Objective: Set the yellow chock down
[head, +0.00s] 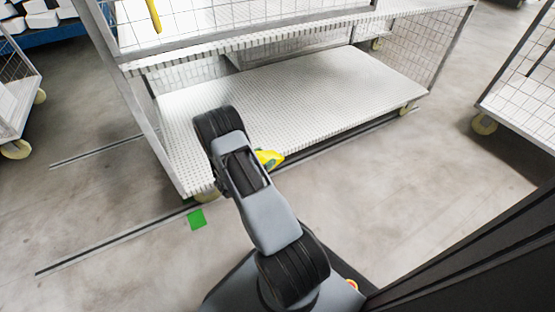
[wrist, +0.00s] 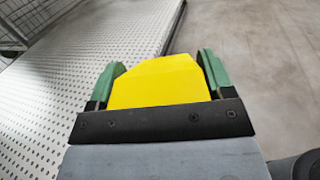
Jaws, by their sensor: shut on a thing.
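The yellow chock (wrist: 158,82) is held between the two green fingers of my gripper (wrist: 160,75) in the wrist view. The fingers press on its left and right sides. In the head view the chock (head: 269,158) shows partly past my arm, near the front edge of the cart's lower shelf. My arm hides the rest of it and most of the gripper. In the wrist view, the perforated shelf lies to the left and bare floor to the right. I cannot tell how high the chock is above the floor.
A wire-sided cart with a white perforated lower shelf (head: 310,95) stands ahead. Other mesh carts stand at left (head: 14,95) and right (head: 525,90). The floor right of my arm is clear.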

